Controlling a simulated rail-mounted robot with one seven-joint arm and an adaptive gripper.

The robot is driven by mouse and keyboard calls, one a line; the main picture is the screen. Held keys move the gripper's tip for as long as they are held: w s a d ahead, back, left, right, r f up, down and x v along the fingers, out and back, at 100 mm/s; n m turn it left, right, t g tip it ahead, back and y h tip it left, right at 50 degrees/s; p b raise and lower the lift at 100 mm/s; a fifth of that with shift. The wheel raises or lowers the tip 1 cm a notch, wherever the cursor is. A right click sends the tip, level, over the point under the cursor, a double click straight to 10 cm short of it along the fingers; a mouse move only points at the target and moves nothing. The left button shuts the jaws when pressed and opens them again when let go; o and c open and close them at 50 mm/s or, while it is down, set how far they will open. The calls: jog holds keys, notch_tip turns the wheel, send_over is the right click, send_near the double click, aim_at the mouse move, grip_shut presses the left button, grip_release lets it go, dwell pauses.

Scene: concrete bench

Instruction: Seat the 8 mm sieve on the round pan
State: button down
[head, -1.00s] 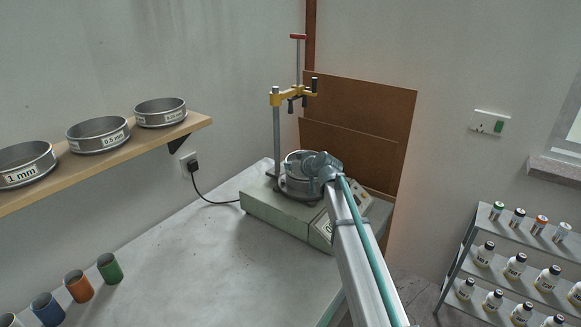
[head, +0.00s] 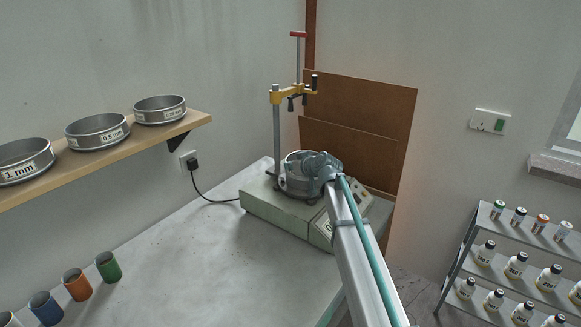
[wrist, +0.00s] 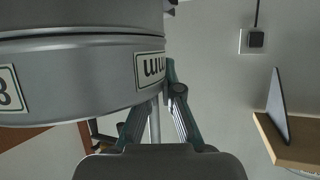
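The 8 mm sieve (head: 293,165) is a grey metal ring above the shaker base in the head view. In the wrist view its wall (wrist: 75,75) fills the upper left, upside down, with parts of its labels showing. My gripper (head: 318,168) reaches it from the right. In the wrist view its teal and grey fingers (wrist: 168,85) close on the sieve's wall near the rim, one partly hidden behind it. The round pan (head: 297,190) is low on the shaker, mostly hidden by sieve and arm. I cannot tell whether the sieve is fully seated.
The shaker (head: 285,219) has a post (head: 277,140) with a yellow clamp (head: 290,95) close behind the sieve. A shelf (head: 100,165) holds several other sieves. Coloured cups (head: 77,284) stand front left. The bench (head: 190,270) is clear in the middle. A bottle rack (head: 505,255) stands right.

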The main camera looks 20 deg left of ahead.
jog(key=c, duration=1.2)
grip_release()
jog(key=shift+c, duration=0.2)
jog(key=v, duration=1.2)
jog(key=shift+r, duration=0.1)
